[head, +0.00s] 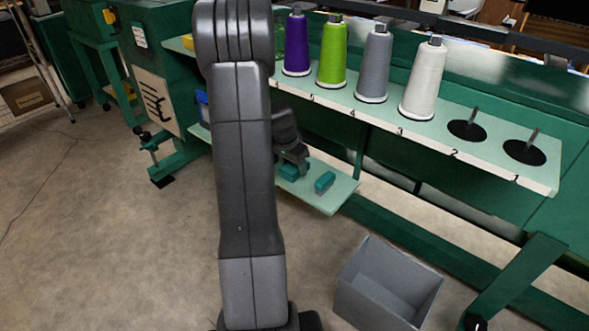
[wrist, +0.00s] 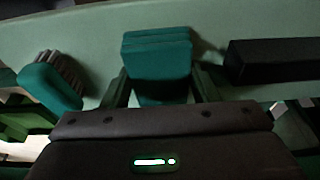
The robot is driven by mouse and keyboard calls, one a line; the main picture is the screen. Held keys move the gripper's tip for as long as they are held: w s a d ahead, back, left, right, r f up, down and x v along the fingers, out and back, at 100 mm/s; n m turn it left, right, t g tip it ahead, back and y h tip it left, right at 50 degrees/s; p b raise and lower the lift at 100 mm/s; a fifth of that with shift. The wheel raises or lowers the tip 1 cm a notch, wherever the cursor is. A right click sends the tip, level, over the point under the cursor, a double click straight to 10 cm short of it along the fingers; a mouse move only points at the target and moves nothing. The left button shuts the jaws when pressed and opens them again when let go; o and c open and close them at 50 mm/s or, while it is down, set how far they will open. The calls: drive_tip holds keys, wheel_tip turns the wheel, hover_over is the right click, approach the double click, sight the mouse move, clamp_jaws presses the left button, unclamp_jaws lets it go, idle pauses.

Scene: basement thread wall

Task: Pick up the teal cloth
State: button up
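The teal cloth (wrist: 157,55) is a folded, layered block straight ahead in the wrist view. In the head view it (head: 289,172) lies on the pale green lower shelf, partly hidden by my gripper (head: 291,158). In the wrist view the two fingers of my gripper (wrist: 158,80) stand apart, one on each side of the near part of the cloth. I see no clear squeeze on it; whether a finger touches it is too dark to tell.
A teal brush with dark bristles (wrist: 52,86) lies left of the cloth in the wrist view; a black block (wrist: 268,60) lies right. Above the lower shelf (head: 335,195), an upper shelf (head: 480,165) holds thread cones. A grey open bin (head: 388,285) stands on the floor.

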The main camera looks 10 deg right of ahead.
drive_tip(key=shift+r, duration=0.1)
drive_tip(key=shift+r+p, duration=0.35)
drive_tip(key=shift+p, duration=0.2)
drive_tip(key=shift+r, duration=0.6)
drive_tip(key=s+a, duration=1.1)
drive_tip(key=a, duration=0.3)
drive_tip(key=shift+a, duration=0.1)
drive_tip(key=o, duration=0.4)
drive_tip(key=c, duration=0.3)
